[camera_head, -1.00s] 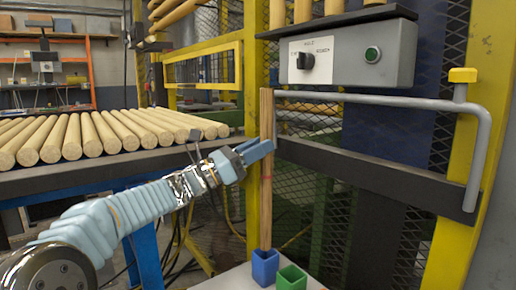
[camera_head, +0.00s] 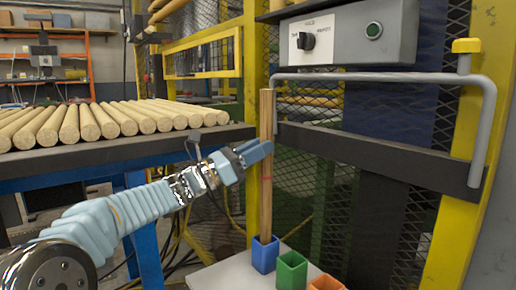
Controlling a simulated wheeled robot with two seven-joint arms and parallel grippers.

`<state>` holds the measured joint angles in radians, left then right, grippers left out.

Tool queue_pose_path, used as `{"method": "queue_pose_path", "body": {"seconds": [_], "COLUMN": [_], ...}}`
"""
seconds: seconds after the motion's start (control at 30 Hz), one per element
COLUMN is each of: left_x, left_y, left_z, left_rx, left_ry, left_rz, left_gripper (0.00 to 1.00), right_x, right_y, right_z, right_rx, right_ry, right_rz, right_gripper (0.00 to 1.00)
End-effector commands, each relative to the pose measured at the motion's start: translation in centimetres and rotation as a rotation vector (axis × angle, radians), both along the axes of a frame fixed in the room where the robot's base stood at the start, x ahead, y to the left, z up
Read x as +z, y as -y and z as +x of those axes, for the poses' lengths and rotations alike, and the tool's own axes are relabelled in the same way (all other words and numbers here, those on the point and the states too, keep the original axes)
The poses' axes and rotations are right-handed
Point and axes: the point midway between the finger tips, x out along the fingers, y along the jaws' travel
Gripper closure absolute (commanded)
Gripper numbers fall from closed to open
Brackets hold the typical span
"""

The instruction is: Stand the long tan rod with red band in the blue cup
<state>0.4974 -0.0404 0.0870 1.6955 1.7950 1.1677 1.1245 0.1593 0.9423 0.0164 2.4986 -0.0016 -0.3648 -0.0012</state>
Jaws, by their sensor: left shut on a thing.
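The long tan rod with a red band (camera_head: 266,205) stands upright at the middle of the view. My left gripper (camera_head: 256,152) is shut on it above the red band. The rod's lower end meets the mouth of the blue cup (camera_head: 264,259) and its tip is hidden by the cup's rim; it appears to be inside the cup. How deep it sits cannot be told. The blue cup stands on a pale surface (camera_head: 222,274). My right gripper is not in view.
A green cup (camera_head: 291,271) stands just right of the blue cup, with an orange cup (camera_head: 326,283) beyond it. A grey rail (camera_head: 390,77) and a dark crossbar (camera_head: 380,157) are behind and right of the rod. Thick wooden rods (camera_head: 90,123) lie at left.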

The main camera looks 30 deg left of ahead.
Motion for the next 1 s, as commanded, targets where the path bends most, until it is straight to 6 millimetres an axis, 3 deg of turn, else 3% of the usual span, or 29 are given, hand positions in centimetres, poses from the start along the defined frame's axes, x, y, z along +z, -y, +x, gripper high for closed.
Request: {"method": "queue_pose_path", "body": {"seconds": [1.0], "left_x": [-4.4], "left_y": [0.0], "left_z": [0.0], "left_rx": [0.0], "left_ry": [0.001], "left_rz": [-0.001], "left_gripper": [1.0], "right_x": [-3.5], "right_y": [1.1], "right_z": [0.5], "right_rx": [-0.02], "right_ry": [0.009], "right_rz": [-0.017], "right_gripper": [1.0]}}
